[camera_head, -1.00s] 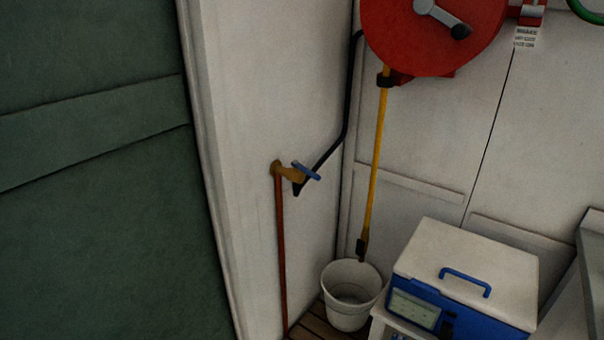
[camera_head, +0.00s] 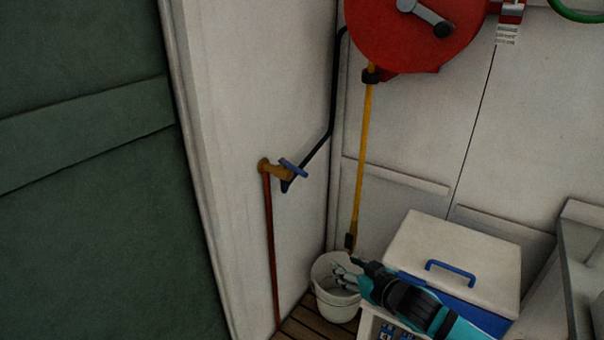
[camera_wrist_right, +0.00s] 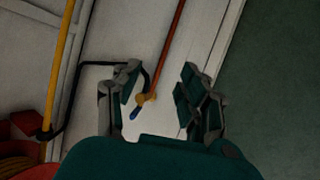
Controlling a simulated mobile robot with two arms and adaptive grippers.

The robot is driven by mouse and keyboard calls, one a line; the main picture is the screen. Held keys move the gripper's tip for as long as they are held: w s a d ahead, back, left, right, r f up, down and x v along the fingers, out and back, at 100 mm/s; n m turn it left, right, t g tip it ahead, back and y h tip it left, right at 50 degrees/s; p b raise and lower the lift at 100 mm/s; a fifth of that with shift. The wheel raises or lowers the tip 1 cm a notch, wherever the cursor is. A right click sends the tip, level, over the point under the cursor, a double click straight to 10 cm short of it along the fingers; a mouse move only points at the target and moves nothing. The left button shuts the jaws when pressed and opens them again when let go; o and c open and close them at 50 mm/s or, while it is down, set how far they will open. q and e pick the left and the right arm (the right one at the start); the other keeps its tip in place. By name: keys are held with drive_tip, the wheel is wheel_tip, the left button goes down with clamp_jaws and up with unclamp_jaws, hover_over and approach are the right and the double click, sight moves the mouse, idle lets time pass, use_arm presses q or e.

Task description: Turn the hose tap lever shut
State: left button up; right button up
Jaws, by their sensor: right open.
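The hose tap is a brass fitting (camera_head: 272,170) on the white wall panel, atop a red-brown pipe, with a black hose leaving it. Its blue lever (camera_head: 293,168) slants across the tap's outer end. My right gripper (camera_head: 344,274) comes in from the lower right, in front of the white bucket and below and right of the tap, apart from it. In the right wrist view the open, empty fingers (camera_wrist_right: 160,85) frame the brass tap (camera_wrist_right: 147,98) and blue lever (camera_wrist_right: 134,112), which lie beyond them. My left gripper is out of view.
A red hose reel (camera_head: 415,30) with a yellow hose (camera_head: 363,160) hangs at the upper right. A white bucket (camera_head: 338,307) stands on the slatted floor. A white-lidded blue box (camera_head: 460,245) sits right of it. A green door (camera_head: 80,230) fills the left; the wall beside the tap is clear.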

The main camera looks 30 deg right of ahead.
sight(302, 172)
drive_tip(key=w+d+r+n+t+y, duration=0.1)
drive_tip(key=w+d+r+t+y, duration=0.15)
drive_tip(key=r, duration=0.45)
drive_tip(key=w+d+r+n+t+y, duration=0.1)
drive_tip(key=w+d+r+t, duration=0.15)
drive_tip(key=r, duration=0.45)
drive_tip(key=shift+g, duration=0.4)
drive_tip(key=w+a, duration=0.1)
drive_tip(key=w, duration=0.5)
drive_tip(key=w+a+p, duration=0.1)
drive_tip(key=w, duration=0.4)
drive_tip(key=w+a+p, duration=0.1)
drive_tip(key=w, duration=0.5)
drive_tip(key=shift+w+f, duration=0.2)
drive_tip(key=shift+w, duration=0.1)
clamp_jaws()
